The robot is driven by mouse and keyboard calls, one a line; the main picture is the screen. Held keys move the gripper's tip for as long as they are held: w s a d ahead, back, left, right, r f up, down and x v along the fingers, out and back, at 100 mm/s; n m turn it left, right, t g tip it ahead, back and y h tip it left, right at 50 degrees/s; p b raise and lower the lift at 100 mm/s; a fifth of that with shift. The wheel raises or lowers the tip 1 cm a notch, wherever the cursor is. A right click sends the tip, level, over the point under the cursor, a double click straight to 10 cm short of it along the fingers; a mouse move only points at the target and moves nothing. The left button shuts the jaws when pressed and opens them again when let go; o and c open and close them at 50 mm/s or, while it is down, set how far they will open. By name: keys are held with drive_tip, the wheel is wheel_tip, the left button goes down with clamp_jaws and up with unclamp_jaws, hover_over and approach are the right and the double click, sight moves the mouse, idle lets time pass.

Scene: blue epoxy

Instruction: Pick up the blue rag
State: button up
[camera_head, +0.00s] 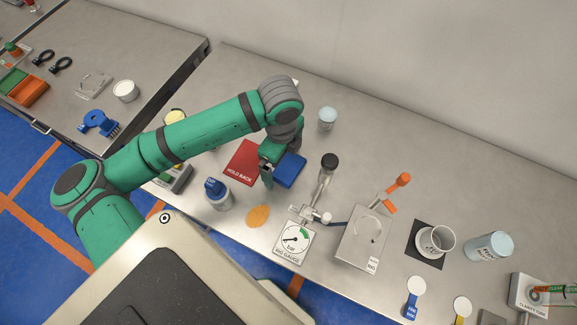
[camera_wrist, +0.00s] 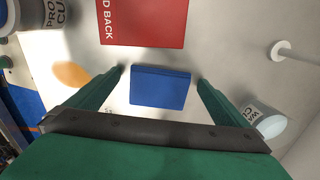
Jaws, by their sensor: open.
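The blue rag (camera_head: 289,170) is a small flat folded block on the grey metal table, just right of a red card. In the wrist view the rag (camera_wrist: 160,87) lies between my two green fingers, with bare table showing on both sides of it. My gripper (camera_head: 275,171) is above the rag at its left side in the head view. In the wrist view my gripper (camera_wrist: 161,76) is open, one fingertip left of the rag and one right, and holds nothing. I cannot tell the exact height of the fingertips over the table.
The red "HOLD BACK" card (camera_head: 242,163) lies close beside the rag. A blue-topped cup (camera_head: 217,194), an orange disc (camera_head: 257,216), a valve with a black knob (camera_head: 328,164) and a pale-lidded jar (camera_head: 327,119) stand around.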

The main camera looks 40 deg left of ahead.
sight(283, 163)
drive_tip(key=c, duration=1.1)
drive_tip(key=shift+r, duration=0.1)
wheel_tip(283, 163, up, 10)
drive_tip(key=shift+f, duration=0.1)
drive_tip(key=shift+o, duration=0.3)
